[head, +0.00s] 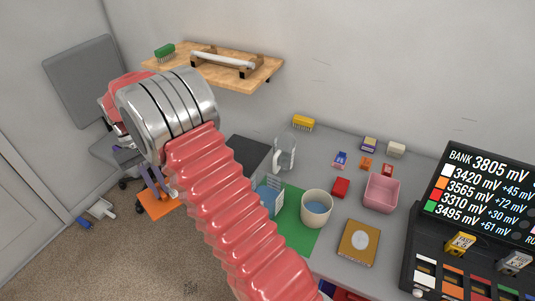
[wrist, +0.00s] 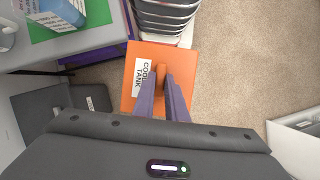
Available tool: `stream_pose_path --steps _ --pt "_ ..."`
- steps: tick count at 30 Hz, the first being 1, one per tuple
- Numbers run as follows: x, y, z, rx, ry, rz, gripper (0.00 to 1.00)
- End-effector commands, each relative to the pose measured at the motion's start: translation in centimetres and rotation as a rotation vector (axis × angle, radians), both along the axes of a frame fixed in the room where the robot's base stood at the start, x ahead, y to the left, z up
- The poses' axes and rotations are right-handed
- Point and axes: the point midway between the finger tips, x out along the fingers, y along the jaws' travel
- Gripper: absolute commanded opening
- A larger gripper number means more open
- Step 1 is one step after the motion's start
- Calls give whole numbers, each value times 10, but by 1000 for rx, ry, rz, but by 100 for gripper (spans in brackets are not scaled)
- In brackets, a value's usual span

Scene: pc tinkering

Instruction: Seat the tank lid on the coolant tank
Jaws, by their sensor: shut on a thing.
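The orange tank lid (wrist: 186,62) is a flat square plate with a raised grip and a white label reading "COOLANT TANK". My gripper (wrist: 163,82) is shut on the lid's grip, with a purple finger on either side. In the head view the lid (head: 158,208) hangs over the floor, left of the desk. A blue and white box-shaped container (head: 272,199) stands on the green mat, partly hidden by my arm. It shows cut off in the wrist view (wrist: 62,12). A round cream pot (head: 316,214) with blue liquid, open on top, stands beside it.
On the desk are a clear jug (head: 285,153), a pink bin (head: 382,192), a brown box (head: 358,243) and a voltage display (head: 485,190). A wooden wall shelf (head: 255,75) is above, and a grey chair (head: 85,82) is at left. The desk's front right is crowded.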

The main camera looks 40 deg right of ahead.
Motion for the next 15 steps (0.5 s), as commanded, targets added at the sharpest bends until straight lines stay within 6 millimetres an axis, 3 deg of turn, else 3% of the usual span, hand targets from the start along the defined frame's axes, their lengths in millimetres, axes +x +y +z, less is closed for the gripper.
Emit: stream_pose_path --steps 5,15 --pt "-5 -21 6 1 -2 -153 0" --pt "-31 -93 25 0 -1 -787 0"
